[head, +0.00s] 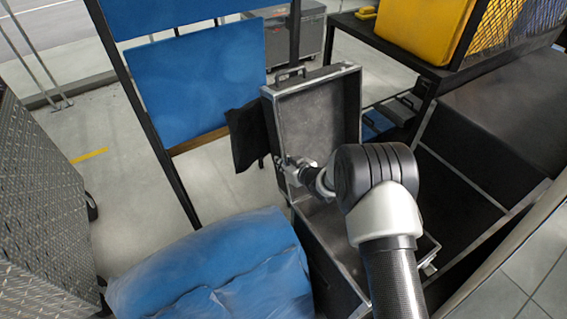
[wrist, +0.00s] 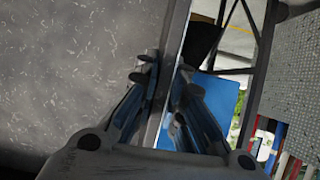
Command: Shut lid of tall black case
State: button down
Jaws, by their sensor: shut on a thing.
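The tall black case (head: 322,272) stands open in the head view, with metal edging and my arm hiding much of its opening. Its lid (head: 318,105) stands upright at the back, grey-lined inside, with a handle on its top edge. My gripper (head: 287,165) is at the lid's left edge, low down. In the wrist view my gripper (wrist: 162,85) has one finger on each side of the lid's metal rim (wrist: 176,40) and is shut on it. The grey lining of the lid (wrist: 80,70) fills the left of that view.
A blue wrapped bundle (head: 215,270) lies left of the case. Blue panels (head: 195,80) on a black frame stand behind it. A dark table with a yellow case (head: 425,28) is at the back right. Black boxes (head: 505,115) are on the right. Open floor shows at left.

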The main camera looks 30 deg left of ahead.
jog(key=shift+d, duration=0.15)
dwell(0.3)
jog(key=shift+s+d+r+p, duration=0.15)
jog(key=shift+s+d+p, duration=0.3)
jog(key=shift+d, duration=0.4)
jog(key=shift+s+d+r+p, duration=0.15)
jog(key=shift+s+d+p, duration=0.15)
jog(key=shift+s+d, duration=0.4)
jog(key=shift+w+d, duration=0.1)
jog(key=shift+d, duration=0.1)
jog(key=shift+s+d+r+p, duration=0.15)
jog(key=shift+s+d, duration=0.15)
jog(key=shift+d, duration=0.25)
jog(key=shift+s+d+p, duration=0.1)
jog(key=shift+s+d, duration=0.15)
jog(key=shift+d, duration=0.25)
jog(key=shift+s+d+r+p, duration=0.15)
jog(key=shift+s+d, duration=0.15)
jog(key=shift+d, duration=0.25)
jog(key=shift+f, duration=0.1)
jog(key=shift+d, duration=0.1)
jog(key=shift+s+d+f, duration=0.1)
jog(key=shift+s+d, duration=0.35)
jog(key=shift+d, duration=0.35)
jog(key=shift+s+d+f, duration=0.1)
jog(key=shift+s+d, duration=0.3)
jog(key=shift+d, duration=0.4)
